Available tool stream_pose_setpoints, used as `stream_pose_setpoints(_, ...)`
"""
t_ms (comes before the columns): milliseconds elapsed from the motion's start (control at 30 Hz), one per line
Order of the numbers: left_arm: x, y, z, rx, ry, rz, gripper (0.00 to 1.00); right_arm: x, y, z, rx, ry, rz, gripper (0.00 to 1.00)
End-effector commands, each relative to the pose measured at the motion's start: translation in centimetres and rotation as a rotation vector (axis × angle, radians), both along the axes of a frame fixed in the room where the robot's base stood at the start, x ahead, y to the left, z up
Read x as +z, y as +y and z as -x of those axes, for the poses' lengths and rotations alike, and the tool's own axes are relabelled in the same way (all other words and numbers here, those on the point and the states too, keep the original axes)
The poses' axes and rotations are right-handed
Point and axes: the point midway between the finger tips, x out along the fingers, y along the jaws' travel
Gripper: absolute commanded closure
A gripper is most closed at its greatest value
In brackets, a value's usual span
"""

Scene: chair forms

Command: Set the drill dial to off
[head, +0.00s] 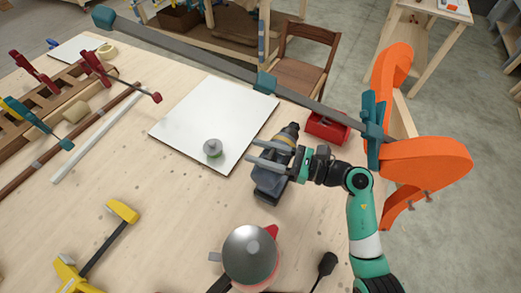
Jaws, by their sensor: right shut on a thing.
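The drill (270,183) stands on the workbench just right of the white board, with a dark blue base, a yellow band and a black end at the top right. My right gripper (252,151) reaches in from the right, its two grey fingers lying across the drill's middle. It is shut on the drill, with the fingers held apart by it. The fingers hide part of the drill, and its dial cannot be made out. My left gripper is not in view.
A long clamp bar (190,52) crosses behind the drill, near orange forms (430,160). A red box (327,127) sits to the right. A grey-lidded pot (250,250) stands in front. A small grey round object (212,148) rests on the white board (205,110).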

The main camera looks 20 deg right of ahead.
Motion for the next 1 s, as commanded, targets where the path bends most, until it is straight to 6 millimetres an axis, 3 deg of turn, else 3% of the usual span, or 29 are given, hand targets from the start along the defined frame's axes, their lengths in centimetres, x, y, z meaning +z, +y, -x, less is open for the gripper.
stream_pose_setpoints(133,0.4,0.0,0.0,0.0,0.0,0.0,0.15,0.2,0.0,0.0,-0.01,0.001,-0.001,1.0)
stream_pose_setpoints(367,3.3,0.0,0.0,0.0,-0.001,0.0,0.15,0.4,-0.2,-0.2,-0.143,0.003,0.0,1.0)
stream_pose_setpoints(667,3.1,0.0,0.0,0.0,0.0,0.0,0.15,0.0,-0.4,-0.3,-0.166,-0.001,0.0,1.0)
stream_pose_setpoints(700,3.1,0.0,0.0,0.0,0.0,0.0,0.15,0.0,-0.4,-0.3,-0.166,-0.001,0.0,0.51)
stream_pose_setpoints(867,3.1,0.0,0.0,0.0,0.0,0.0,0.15,0.0,-0.4,-0.3,-0.165,-0.001,0.0,0.22)
stream_pose_setpoints(1000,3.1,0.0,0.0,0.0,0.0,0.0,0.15,0.0,-0.4,-0.3,-0.165,-0.001,-0.001,0.22)
